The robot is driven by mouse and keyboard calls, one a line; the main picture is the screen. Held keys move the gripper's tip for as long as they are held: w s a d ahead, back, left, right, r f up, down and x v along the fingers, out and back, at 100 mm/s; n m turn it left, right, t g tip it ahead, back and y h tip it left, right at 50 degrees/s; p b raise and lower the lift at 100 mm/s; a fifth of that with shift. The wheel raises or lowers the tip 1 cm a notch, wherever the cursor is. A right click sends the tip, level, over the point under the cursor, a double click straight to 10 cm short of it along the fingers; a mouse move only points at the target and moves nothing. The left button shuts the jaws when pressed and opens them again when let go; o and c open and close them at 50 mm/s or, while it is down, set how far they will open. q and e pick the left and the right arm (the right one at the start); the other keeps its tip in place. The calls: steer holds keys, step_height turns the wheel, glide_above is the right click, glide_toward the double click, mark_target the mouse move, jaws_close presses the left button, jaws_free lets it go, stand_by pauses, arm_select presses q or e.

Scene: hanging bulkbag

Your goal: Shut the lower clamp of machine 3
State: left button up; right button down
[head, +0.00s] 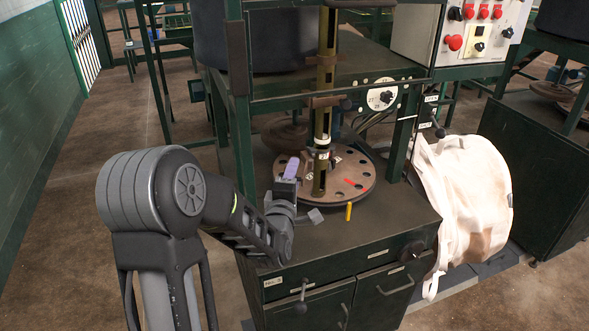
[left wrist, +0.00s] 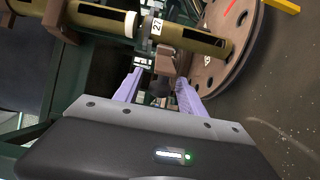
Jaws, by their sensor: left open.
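The machine (head: 350,245) is a green frame and cabinet with a slotted brass tube (head: 325,75) upright above a round holed plate (head: 345,185). A brown upper clamp (head: 327,102) is around the tube. The lower clamp (left wrist: 165,58) is a brown block at the tube, by a white label reading 27, with a dark stub (left wrist: 162,86) towards me. Whether this clamp is open or shut I cannot tell. My left gripper (left wrist: 158,90) is open, its lilac fingers either side of the stub. In the head view the left gripper (head: 291,168) is just left of the tube, above the plate.
Green frame posts (head: 240,110) stand close to my left arm. A white bulk bag (head: 465,195) hangs at right, below a control box (head: 460,35).

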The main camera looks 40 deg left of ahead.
arm_select(q)
steer(key=shift+x, duration=1.05)
steer(key=shift+c, duration=0.3)
jaws_close()
stand_by(0.3)
